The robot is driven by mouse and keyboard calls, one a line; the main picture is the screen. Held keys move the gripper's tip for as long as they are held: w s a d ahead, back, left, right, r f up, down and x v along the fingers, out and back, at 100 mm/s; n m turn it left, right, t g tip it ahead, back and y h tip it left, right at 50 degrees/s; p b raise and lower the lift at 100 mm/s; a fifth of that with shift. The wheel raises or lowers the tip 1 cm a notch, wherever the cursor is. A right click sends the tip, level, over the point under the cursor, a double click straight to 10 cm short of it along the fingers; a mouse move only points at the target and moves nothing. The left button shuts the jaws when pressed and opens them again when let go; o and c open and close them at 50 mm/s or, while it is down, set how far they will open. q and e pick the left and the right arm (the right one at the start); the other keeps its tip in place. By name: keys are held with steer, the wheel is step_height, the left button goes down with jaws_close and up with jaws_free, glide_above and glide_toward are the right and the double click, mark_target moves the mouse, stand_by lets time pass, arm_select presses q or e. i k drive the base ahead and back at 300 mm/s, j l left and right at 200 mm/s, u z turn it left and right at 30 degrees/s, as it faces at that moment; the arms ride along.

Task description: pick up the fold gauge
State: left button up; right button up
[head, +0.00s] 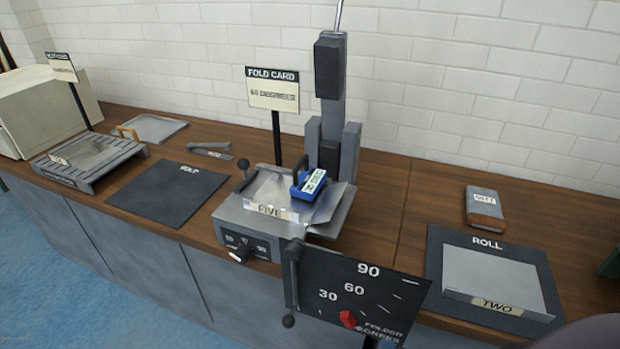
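No label that I can read says fold gauge, so I cannot tell for certain which thing it is. A blue block (308,185) with a dark handle and a white label, too small to read, sits on the bending machine (330,225), on or against its sheet marked FIVE (268,195). A small grey angled tool (210,149) lies on the bench behind the black FOLD mat (168,191), with a small tag beside it. Neither of my grippers is in view.
A dial panel (350,290) marked 30, 60, 90 stands in front of the machine. A FOLD CARD sign (272,89) reads 60 DEGREES. A ROLL mat (440,262) bears a sheet marked TWO. A grey-brown block (484,206) lies behind it. The FOLD mat is bare.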

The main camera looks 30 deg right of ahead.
mark_target(305, 187)
steer(key=i+j+z, duration=0.1)
steer(key=z, duration=0.5)
steer(key=i+j+z, duration=0.2)
steer(key=j, duration=0.2)
steer(key=j+z, duration=0.25)
steer(key=j, duration=0.15)
steer(key=i+j, duration=0.1)
steer(key=j, duration=0.45)
steer(key=i+j+z, duration=0.1)
steer(key=j, duration=1)
steer(key=i+z, duration=0.05)
